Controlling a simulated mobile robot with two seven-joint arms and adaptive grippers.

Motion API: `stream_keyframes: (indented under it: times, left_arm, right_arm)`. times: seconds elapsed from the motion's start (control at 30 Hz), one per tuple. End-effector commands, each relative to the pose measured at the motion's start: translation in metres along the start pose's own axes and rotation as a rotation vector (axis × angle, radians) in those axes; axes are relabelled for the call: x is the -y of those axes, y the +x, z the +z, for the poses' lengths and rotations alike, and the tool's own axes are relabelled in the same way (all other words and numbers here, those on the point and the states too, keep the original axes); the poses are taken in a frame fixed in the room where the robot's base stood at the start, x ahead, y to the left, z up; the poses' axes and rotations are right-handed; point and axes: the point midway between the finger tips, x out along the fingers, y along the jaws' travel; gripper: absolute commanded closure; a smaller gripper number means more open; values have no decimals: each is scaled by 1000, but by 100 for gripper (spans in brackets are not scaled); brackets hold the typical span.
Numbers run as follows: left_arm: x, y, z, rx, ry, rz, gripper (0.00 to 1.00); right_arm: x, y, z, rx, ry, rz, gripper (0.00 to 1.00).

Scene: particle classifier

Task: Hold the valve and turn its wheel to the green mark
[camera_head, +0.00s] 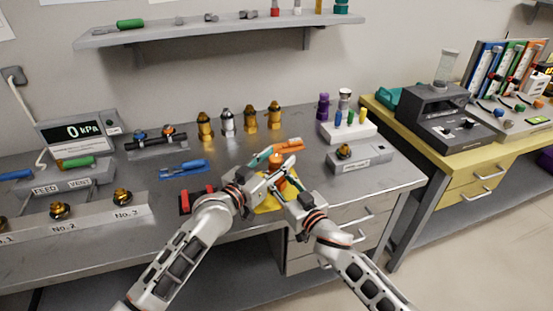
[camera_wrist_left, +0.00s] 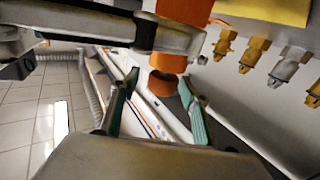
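An orange upright part (camera_head: 279,166), which looks like the valve, stands above a yellow base (camera_head: 266,204) at the front of the bench. Its wheel and green mark cannot be made out. It also shows as an orange cylinder (camera_wrist_left: 163,83) with a dark opening in the left wrist view. My left gripper (camera_head: 266,163) is at the part's left; its teal fingers (camera_wrist_left: 158,88) are spread on either side of the cylinder's end, with gaps visible. My right gripper (camera_head: 282,184) is close against the part from the front right; whether its fingers grip it is hidden.
A red-and-black item (camera_head: 196,198) lies left of my left gripper, with a blue tool (camera_head: 185,169) behind. Several brass and silver fittings (camera_head: 250,119) stand at the back. A grey box (camera_head: 361,160) and white rack (camera_head: 348,132) are at the right. A shelf (camera_head: 225,28) hangs above.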

Motion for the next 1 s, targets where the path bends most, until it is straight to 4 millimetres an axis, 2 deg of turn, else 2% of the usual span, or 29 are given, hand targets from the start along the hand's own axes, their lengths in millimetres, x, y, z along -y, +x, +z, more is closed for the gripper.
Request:
stream_keyframes:
  times: [0.2, 0.33, 0.8, 1.0]
  left_arm:
    - [2, -2, 1, 2, 1, -2, 55]
    - [2, -12, 2, 3, 1, -2, 55]
    - [1, -99, 2, 3, 1, -1, 55]
    - [1, -117, 1, 1, 0, -1, 55]
  right_arm:
    - [-1, 1, -4, -6, 0, 0, 100]
    - [-1, 1, -4, -7, 0, 0, 100]
    - [-1, 1, -4, -7, 1, 0, 100]
    - [-1, 1, -4, -7, 1, 0, 100]
